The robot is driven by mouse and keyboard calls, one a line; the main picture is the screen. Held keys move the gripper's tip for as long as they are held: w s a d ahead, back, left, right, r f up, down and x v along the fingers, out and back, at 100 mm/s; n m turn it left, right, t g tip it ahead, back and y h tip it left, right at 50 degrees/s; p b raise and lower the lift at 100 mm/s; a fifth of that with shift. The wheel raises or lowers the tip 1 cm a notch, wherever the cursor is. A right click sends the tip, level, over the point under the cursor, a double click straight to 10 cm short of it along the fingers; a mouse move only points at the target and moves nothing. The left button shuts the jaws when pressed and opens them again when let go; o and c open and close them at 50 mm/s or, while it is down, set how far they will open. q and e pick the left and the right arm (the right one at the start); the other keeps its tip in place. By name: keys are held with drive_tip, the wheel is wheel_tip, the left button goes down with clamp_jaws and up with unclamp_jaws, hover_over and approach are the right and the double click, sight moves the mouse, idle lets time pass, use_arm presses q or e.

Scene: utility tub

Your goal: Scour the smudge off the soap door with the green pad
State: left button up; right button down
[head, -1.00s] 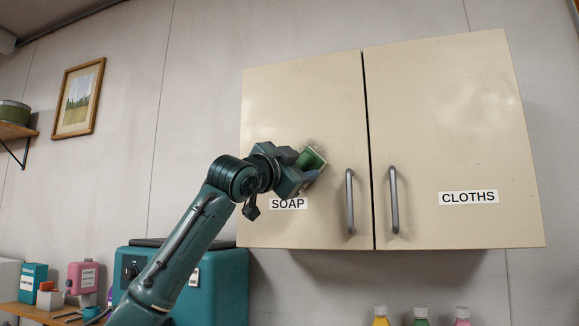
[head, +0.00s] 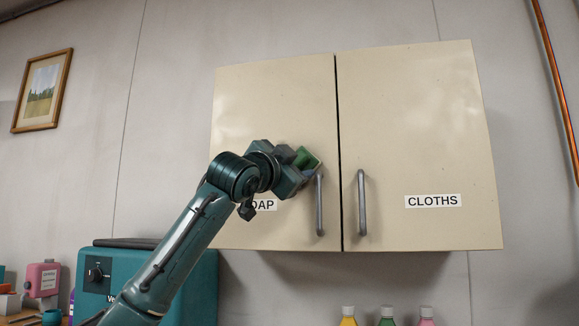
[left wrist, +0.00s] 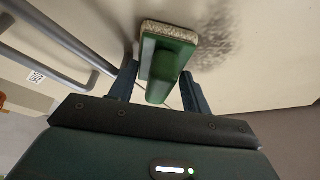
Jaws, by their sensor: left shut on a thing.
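The cream soap door (head: 275,100) is the left door of a closed wall cabinet, and my left arm partly covers its label. My left gripper (head: 304,167) is shut on the green pad (head: 306,158) by its grip, close to the upper end of the soap door's handle (head: 320,205). In the left wrist view the green pad (left wrist: 170,52) sits between the fingers, its pale scouring face towards the door. I cannot tell whether it touches. The dark speckled smudge (left wrist: 215,38) shows just right of the pad there. My right gripper is out of view.
The cloths door (head: 420,120) with its own handle (head: 362,203) is beside the soap door. A teal box-shaped appliance (head: 190,285) stands below left, and several capped bottles (head: 387,316) stand below the cabinet. The wall right of the cabinet is clear up to a copper pipe (head: 558,85).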

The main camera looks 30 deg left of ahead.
use_arm(q)
drive_tip(key=shift+r, duration=0.7)
drive_tip(key=shift+s+a, duration=0.95)
drive_tip(key=shift+a, duration=2.95)
drive_tip(key=shift+w+d+r, duration=0.25)
drive_tip(key=shift+w+d, duration=0.1)
drive_tip(key=shift+d, duration=0.95)
drive_tip(key=shift+w+d+r, duration=0.2)
drive_tip(key=shift+w+d, duration=0.1)
drive_tip(key=shift+d, duration=1)
drive_tip(key=shift+w+d+r, duration=0.25)
drive_tip(key=shift+w+d, duration=0.1)
drive_tip(key=shift+d, duration=0.95)
